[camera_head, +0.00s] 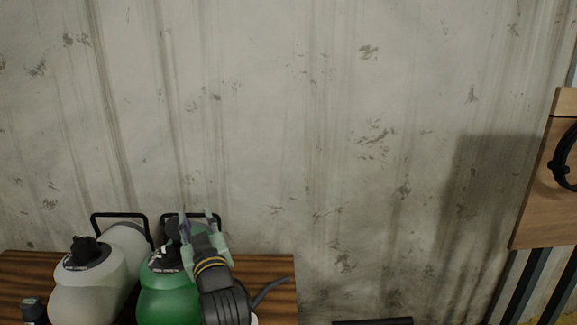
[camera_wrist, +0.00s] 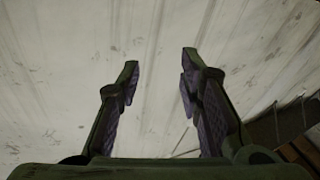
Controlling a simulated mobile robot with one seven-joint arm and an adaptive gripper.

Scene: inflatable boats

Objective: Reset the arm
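My gripper (camera_head: 200,217) is at the lower left in the head view, pointing up in front of the wall and overlapping the green bottle. In the wrist view my gripper (camera_wrist: 160,75) has its two fingers well apart, with nothing between them but the pale wall (camera_wrist: 155,30). It is open and empty. My arm's lower links are cut off by the bottom edge of the head view.
A green bottle (camera_head: 166,295) and a whitish bottle (camera_head: 95,290) stand on a dark striped wooden surface (camera_head: 275,270). Black metal loops rise behind them. A wooden panel (camera_head: 545,200) with a black ring is at the far right. The wall between is bare.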

